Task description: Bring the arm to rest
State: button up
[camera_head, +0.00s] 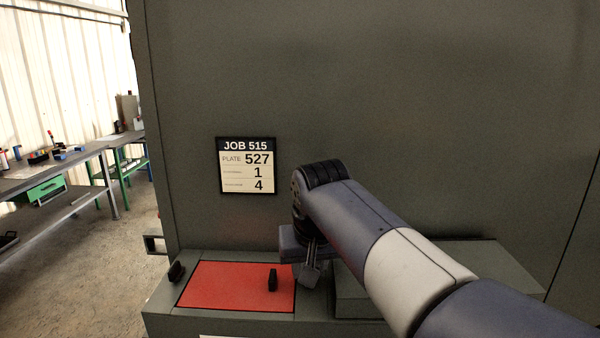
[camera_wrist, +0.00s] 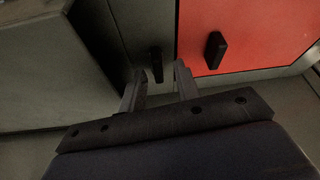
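My gripper (camera_head: 311,276) hangs low over the grey ledge, just right of the red panel (camera_head: 225,287). In the wrist view its two fingers (camera_wrist: 159,76) are apart, with no object visibly held. A small black handle (camera_wrist: 156,64) on the grey surface shows just beyond the gap between the fingertips; I cannot tell whether they touch it. In the head view that handle is hidden behind the gripper. Another black handle (camera_wrist: 214,50) stands on the red panel, near its edge, and also shows in the head view (camera_head: 272,280).
A raised grey box (camera_head: 358,303) stands on the ledge right of the gripper, partly hidden by my arm. A tall grey wall with a JOB 515 sign (camera_head: 247,166) rises behind. Workbenches (camera_head: 60,170) stand far left.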

jog(key=n+y, duration=0.1)
jog(key=n, duration=0.1)
jog(key=n+b, duration=0.1)
jog(key=n, duration=0.1)
jog(key=shift+n+g+y, duration=0.3)
jog(key=shift+n+y, duration=0.1)
jog(key=shift+n+g+y+b, duration=0.3)
jog(key=shift+n+g+y, duration=0.3)
jog(key=shift+n, duration=1.7)
